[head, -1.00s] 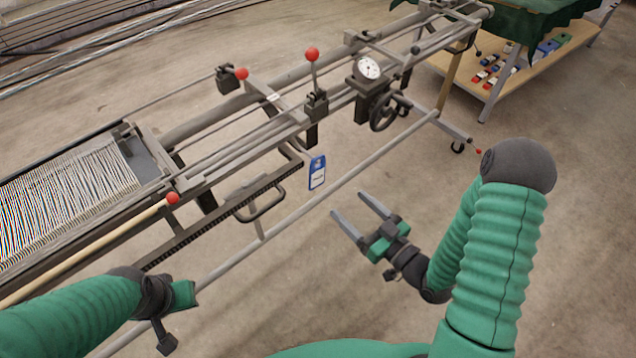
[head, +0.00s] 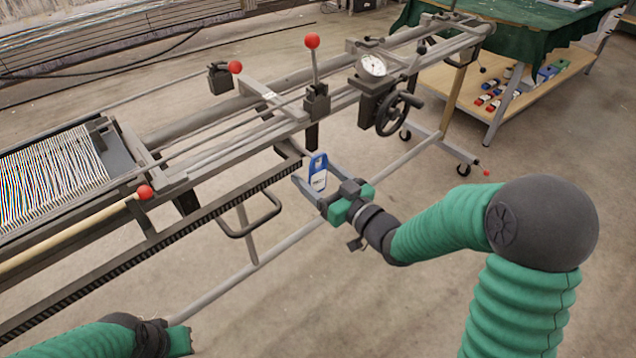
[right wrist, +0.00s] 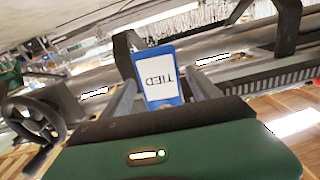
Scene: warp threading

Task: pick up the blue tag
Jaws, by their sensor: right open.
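The blue tag (head: 318,172) with a white label hangs at the front side of the machine frame, near the middle of the head view. In the right wrist view the blue tag (right wrist: 158,76) fills the space ahead of the palm, its white label reading "TIED" upside down. My right gripper (head: 307,173) is open, with one finger on each side of the tag. In the right wrist view the fingers of the right gripper (right wrist: 163,92) also flank it, and I cannot tell whether they touch it. My left gripper (head: 180,340) is low at the left, its fingers not visible.
The warp machine (head: 230,125) runs diagonally across the view, with red-knobbed levers, a dial (head: 373,65) and a handwheel (head: 391,112) near the tag. A bent handle (head: 262,222) sticks out left of the gripper. A wooden-shelved table (head: 540,84) stands at the back right.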

